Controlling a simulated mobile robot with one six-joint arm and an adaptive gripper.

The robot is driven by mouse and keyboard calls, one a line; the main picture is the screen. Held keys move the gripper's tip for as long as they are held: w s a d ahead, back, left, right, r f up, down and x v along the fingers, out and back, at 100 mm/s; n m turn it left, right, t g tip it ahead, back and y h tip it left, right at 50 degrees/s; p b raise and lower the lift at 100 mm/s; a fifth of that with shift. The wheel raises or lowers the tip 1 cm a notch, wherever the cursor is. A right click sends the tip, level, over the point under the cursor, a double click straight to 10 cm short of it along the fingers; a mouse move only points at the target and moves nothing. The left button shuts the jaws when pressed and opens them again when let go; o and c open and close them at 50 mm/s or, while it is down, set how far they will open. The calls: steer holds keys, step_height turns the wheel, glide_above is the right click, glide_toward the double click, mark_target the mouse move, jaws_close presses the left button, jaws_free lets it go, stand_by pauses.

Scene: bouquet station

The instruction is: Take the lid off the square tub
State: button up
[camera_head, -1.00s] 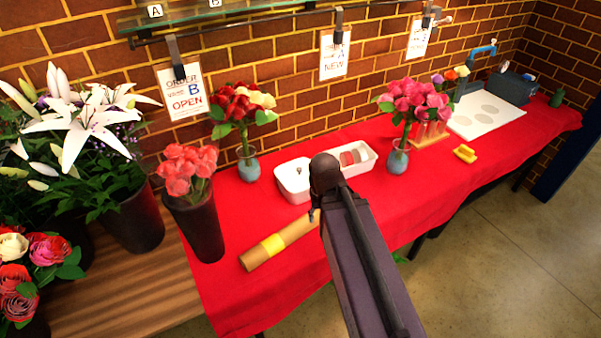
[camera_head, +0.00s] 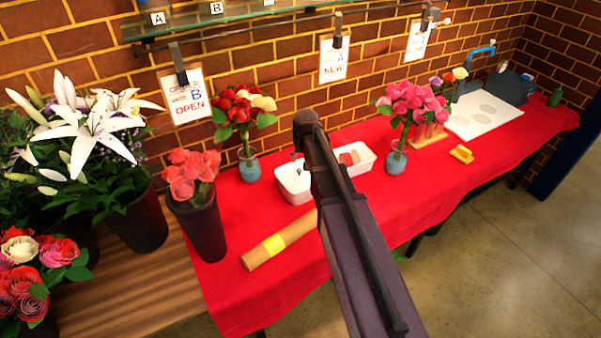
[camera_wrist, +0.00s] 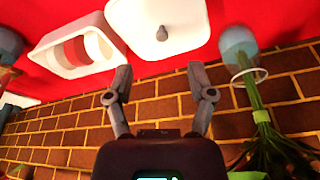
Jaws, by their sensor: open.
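The square tub (camera_head: 290,190) is white and stands on the red tablecloth, partly hidden behind my arm in the head view. Its white lid (camera_wrist: 172,36) is on it in the wrist view, with a small dark knob (camera_wrist: 161,33) in the middle. My gripper (camera_wrist: 160,80) is open and empty, its two fingers spread at the tub's near edge in that view, with the knob beyond the fingertips. I cannot tell whether a finger touches the lid. In the head view the gripper is mostly hidden by my arm.
A white tray (camera_wrist: 50,50) with ribbon rolls stands beside the tub. A blue vase (camera_wrist: 237,46) of red flowers (camera_head: 241,106) stands on its other side. A brown paper roll (camera_head: 262,253) lies in front. The brick wall (camera_head: 285,105) rises behind.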

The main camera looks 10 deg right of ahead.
mark_target(299, 170)
steer(key=shift+w+r, duration=0.15)
steer(key=shift+w, duration=0.45)
steer(key=shift+w+r, duration=0.15)
steer(key=shift+w, duration=0.45)
steer(key=shift+f, duration=0.1)
steer(key=b+x, duration=0.7)
steer(key=x, duration=0.1)
steer(key=shift+w+b, duration=0.1)
steer(key=shift+b, duration=0.25)
steer(key=shift+w+f, duration=0.1)
steer(key=shift+f, duration=0.1)
steer(key=shift+f+b, duration=0.1)
steer(key=shift+b, duration=0.25)
steer(key=shift+w+b+x, duration=0.2)
steer(key=shift+b+x, duration=2.15)
steer(key=shift+x, duration=0.15)
